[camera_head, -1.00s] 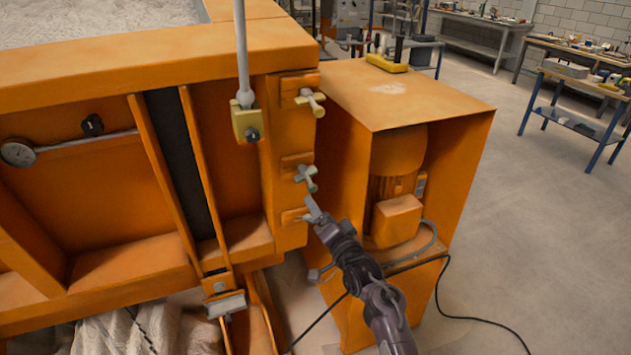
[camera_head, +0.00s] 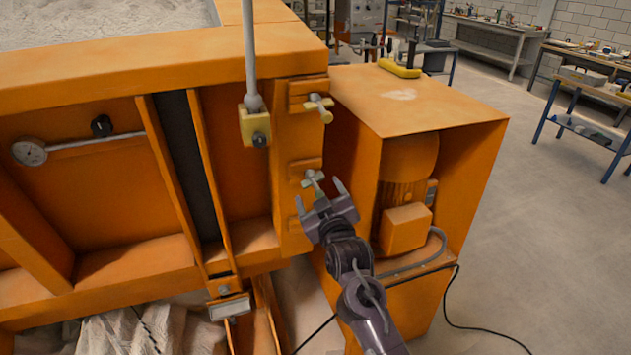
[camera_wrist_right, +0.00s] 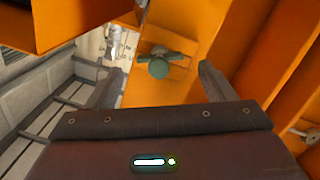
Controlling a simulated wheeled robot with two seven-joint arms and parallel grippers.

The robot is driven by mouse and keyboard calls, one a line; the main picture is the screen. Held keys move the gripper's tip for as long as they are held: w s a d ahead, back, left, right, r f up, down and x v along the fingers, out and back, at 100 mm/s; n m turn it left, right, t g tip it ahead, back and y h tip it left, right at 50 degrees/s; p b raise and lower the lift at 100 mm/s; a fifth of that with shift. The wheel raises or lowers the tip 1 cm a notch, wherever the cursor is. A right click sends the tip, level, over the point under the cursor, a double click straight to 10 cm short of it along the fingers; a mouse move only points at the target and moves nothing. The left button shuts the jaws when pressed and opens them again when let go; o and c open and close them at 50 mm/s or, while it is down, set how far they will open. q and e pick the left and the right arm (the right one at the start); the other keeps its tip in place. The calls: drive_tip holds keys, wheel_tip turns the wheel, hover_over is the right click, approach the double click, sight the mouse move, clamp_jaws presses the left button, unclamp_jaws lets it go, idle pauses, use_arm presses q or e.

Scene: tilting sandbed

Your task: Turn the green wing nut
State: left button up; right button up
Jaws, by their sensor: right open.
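The green wing nut (camera_head: 314,181) sits on the orange end post of the sandbed, below a cream wing nut (camera_head: 320,107). In the right wrist view the green wing nut (camera_wrist_right: 159,66) shows its round hub and wings, ahead of my fingers and between them in the picture. My right gripper (camera_head: 320,197) is open and empty, just below and in front of the green wing nut, apparently not touching it. Its two fingers (camera_wrist_right: 158,85) stand well apart in the wrist view. My left gripper is not in view.
The orange motor housing (camera_head: 425,107) stands close to the right of the post, with a yellow-handled tool (camera_head: 399,69) on top. A grey rod with a yellow block (camera_head: 254,125) hangs left of the wing nuts. A black cable (camera_head: 447,297) lies on the floor.

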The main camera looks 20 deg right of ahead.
sight(311, 177)
drive_tip(key=shift+w+d+p, duration=0.1)
drive_tip(key=shift+w+p, duration=0.45)
drive_tip(key=shift+w, duration=1.65)
